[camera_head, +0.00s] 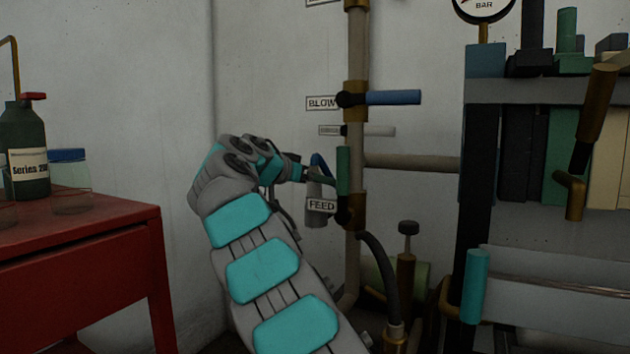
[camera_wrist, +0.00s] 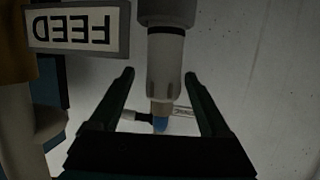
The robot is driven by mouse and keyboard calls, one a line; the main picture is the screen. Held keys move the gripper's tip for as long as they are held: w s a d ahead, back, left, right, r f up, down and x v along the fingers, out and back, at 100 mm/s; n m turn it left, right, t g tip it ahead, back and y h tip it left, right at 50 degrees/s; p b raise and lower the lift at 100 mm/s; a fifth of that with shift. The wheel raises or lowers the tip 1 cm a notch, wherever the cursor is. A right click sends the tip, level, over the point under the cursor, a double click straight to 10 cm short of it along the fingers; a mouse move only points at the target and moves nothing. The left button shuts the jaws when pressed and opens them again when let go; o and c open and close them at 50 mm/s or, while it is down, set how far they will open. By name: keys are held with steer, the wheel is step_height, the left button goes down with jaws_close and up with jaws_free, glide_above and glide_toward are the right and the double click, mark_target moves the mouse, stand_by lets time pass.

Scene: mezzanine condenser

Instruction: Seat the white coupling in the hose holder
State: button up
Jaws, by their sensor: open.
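The white coupling (camera_wrist: 164,62) hangs between the fingers of my gripper (camera_wrist: 159,75) in the wrist view. It has a pale body, a dark band, a wider grey part at the picture's top and a blue tip at the other end. My gripper is open, with a finger on each side and visible gaps to the coupling. In the head view my gripper (camera_head: 303,173) is beside the pale grey coupling (camera_head: 317,192), just above the FEED label (camera_head: 321,206). I cannot make out the hose holder for certain; the wider grey part may belong to it.
A red cabinet (camera_head: 80,235) with bottles is at left. A rack (camera_head: 540,92) stands at right.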

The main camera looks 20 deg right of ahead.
steer(key=v, duration=0.7)
steer(key=shift+s+a, duration=0.2)
steer(key=shift+a, duration=0.1)
steer(key=shift+r, duration=0.2)
